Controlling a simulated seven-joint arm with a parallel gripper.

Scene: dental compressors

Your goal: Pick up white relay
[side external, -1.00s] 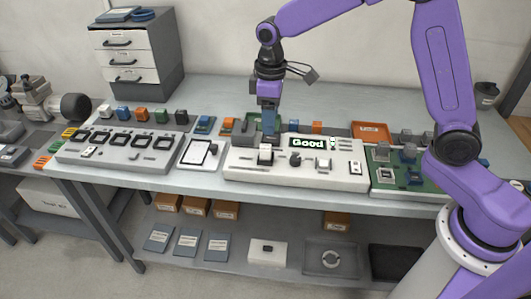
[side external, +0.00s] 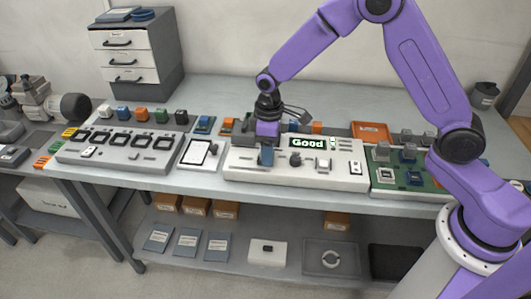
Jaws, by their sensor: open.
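My gripper (side external: 266,160), with blue fingers, is low over the left part of the white test unit (side external: 310,171). It is open. The small white block that stood on the unit is now mostly or wholly hidden by the fingers. I cannot tell whether the fingers touch it or stand around it. Another white block (side external: 105,111) stands at the left end of the coloured row at the back of the table. The unit's display (side external: 308,143) reads "Good".
A dark knob (side external: 295,159) stands on the unit just right of my gripper. A clipboard (side external: 200,153) and a panel with several dark sockets (side external: 125,152) lie to the left. A green circuit board (side external: 400,180) and an orange tray (side external: 371,132) are to the right.

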